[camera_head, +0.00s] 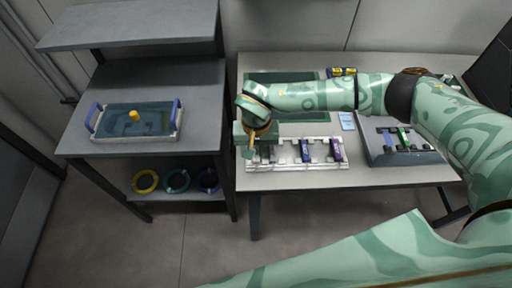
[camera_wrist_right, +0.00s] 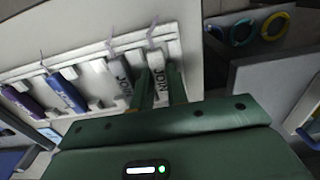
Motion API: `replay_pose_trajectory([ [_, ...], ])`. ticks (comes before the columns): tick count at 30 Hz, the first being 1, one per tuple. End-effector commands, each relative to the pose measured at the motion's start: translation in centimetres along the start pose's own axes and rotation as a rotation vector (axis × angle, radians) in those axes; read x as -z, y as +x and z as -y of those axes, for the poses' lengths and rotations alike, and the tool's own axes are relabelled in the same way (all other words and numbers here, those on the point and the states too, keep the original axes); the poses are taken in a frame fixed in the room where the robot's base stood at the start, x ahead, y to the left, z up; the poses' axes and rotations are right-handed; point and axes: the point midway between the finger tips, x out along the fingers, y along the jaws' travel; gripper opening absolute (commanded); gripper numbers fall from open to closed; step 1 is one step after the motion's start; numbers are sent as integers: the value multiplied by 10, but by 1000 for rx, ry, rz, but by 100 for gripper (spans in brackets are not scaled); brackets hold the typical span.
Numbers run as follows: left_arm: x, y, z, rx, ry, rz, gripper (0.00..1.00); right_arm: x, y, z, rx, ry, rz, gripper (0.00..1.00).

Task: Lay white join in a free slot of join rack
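The join rack (camera_head: 320,163) is a pale rack along the front edge of the table. A white join (camera_wrist_right: 157,78) with JOIN lettering is between the fingers of my right gripper (camera_wrist_right: 160,88), which look closed against its sides. This gripper (camera_head: 254,150) points down over the rack's left end in the head view. The join is at an end slot of the rack; whether it rests fully in it is hidden. Another pale join (camera_wrist_right: 121,76) lies beside it. A blue join (camera_head: 306,150) and a purple join (camera_head: 336,150) lie in other slots. My left gripper is out of view.
A splicer-like device (camera_head: 402,141) with a green part stands on a grey base at the right. A blue-handled tray (camera_head: 110,137) with an orange item is on the left bench. Coloured rings (camera_head: 146,181) lie on its lower shelf. A gap separates bench and table.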

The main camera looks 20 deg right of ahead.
Motion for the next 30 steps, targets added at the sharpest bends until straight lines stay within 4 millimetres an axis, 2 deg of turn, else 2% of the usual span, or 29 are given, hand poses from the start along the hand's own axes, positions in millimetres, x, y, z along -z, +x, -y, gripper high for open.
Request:
replay_pose_trajectory([
  [1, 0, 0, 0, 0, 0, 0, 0, 0, 0, 0, 0, 0, 0, 26],
  [2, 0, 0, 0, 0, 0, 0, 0, 0, 0, 0, 0, 0, 0, 35],
  [3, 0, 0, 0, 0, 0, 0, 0, 0, 0, 0, 0, 0, 0, 37],
  [10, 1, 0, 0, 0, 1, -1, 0, 0, 0, 0, 0, 0, 0, 37],
  [13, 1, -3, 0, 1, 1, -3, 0, 0, -6, 0, 0, 1, 0, 37],
  [17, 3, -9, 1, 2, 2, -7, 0, 1, -29, 0, 0, 0, -4, 37],
  [24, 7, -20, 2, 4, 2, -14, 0, 1, -87, 0, 1, -1, -5, 37],
  [30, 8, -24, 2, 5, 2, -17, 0, 0, -116, 0, 0, 0, -2, 37],
])
